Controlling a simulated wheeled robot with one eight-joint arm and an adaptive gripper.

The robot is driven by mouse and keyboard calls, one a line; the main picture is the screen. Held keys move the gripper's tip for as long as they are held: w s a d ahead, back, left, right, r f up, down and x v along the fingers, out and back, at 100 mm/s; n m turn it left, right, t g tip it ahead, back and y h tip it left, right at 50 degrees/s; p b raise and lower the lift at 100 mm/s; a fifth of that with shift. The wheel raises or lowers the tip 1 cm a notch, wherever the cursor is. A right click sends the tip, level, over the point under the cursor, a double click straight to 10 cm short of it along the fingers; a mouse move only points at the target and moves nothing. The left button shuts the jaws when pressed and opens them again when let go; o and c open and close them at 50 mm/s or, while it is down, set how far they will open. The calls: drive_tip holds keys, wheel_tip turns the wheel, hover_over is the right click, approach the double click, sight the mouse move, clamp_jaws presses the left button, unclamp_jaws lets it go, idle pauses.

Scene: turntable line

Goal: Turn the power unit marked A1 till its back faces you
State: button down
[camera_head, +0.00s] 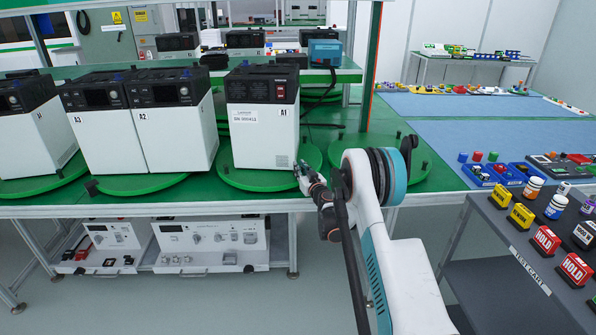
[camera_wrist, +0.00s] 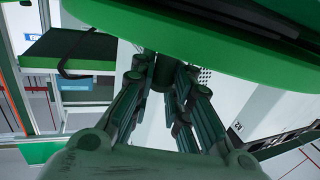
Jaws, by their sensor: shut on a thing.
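The power unit marked A1 (camera_head: 262,135) is a white box with a dark top. It stands upright on a round green turntable (camera_head: 235,180). The face towards me has a red switch, a white serial label and the A1 mark, with no display screen like those on its neighbours. My gripper (camera_head: 302,170) is at the turntable's right front edge, beside the unit's lower right corner. In the wrist view my gripper (camera_wrist: 163,78) is shut on a dark peg (camera_wrist: 163,70) at the green disc's rim (camera_wrist: 200,35). The fingers partly hide the peg.
Units A2 (camera_head: 178,138) and A3 (camera_head: 95,140) stand close on the left, on another turntable with a black peg (camera_head: 92,187). An empty turntable (camera_head: 408,168) lies right, behind my arm. A grey test cart (camera_head: 490,245) with containers and blocks is at right.

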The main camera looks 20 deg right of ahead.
drive_tip(key=shift+s+d, duration=0.1)
drive_tip(key=shift+d, duration=0.15)
drive_tip(key=c, duration=1.5)
unclamp_jaws()
drive_tip(key=shift+d, duration=0.1)
drive_tip(key=shift+c, duration=0.2)
drive_tip(key=shift+s, duration=0.1)
drive_tip(key=shift+s, duration=0.3)
drive_tip(key=s, duration=1.1)
drive_tip(key=shift+s, duration=0.1)
